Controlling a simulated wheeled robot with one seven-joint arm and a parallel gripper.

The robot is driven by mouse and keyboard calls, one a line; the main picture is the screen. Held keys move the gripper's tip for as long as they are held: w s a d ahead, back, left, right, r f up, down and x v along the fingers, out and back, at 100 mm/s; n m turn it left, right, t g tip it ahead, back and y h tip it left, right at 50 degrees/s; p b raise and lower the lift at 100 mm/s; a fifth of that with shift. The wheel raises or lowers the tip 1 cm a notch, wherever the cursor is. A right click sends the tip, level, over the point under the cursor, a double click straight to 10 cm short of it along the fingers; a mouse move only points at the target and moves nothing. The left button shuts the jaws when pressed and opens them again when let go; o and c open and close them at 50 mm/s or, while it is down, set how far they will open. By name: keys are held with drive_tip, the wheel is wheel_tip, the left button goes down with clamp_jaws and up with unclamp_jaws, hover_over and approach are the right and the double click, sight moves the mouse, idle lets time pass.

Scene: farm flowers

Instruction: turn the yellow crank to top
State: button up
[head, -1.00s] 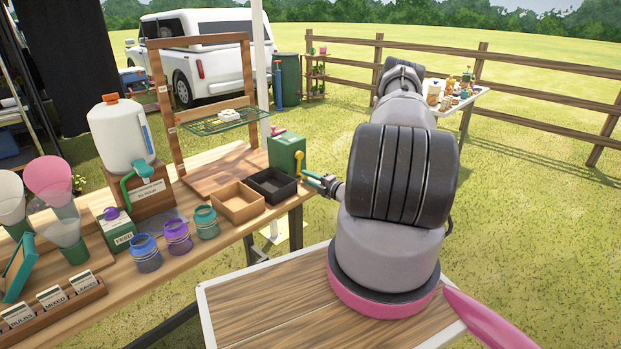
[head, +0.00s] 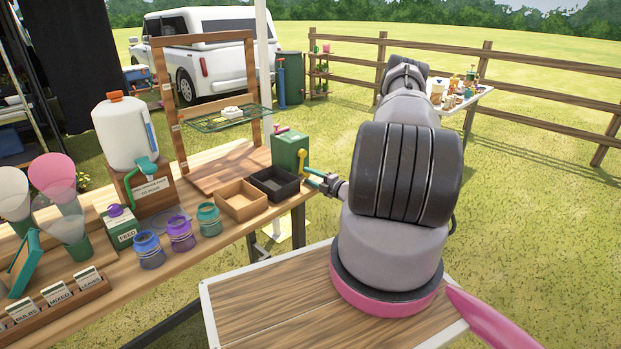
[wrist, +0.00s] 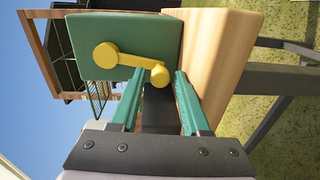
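The yellow crank (wrist: 124,62) is on the face of a green box (wrist: 84,32). In the wrist view its round hub sits at the left and its knob (wrist: 159,75) at the right, toward the wooden table, so the knob points down. In the head view the crank (head: 304,160) shows on the right side of the green box (head: 288,153). My gripper (wrist: 158,75) is open, its two green fingers on either side of the knob with a gap at each side. It also shows in the head view (head: 314,176), close to the crank.
The green box stands at the end of the wooden table (head: 110,278). A black tray (head: 274,184) and a tan tray (head: 240,202) lie next to it. A wooden frame with a green rack (head: 215,121) stands behind.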

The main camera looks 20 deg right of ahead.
drive_tip(key=v, duration=1)
drive_tip(key=shift+s, duration=0.35)
drive_tip(key=shift+d, duration=0.15)
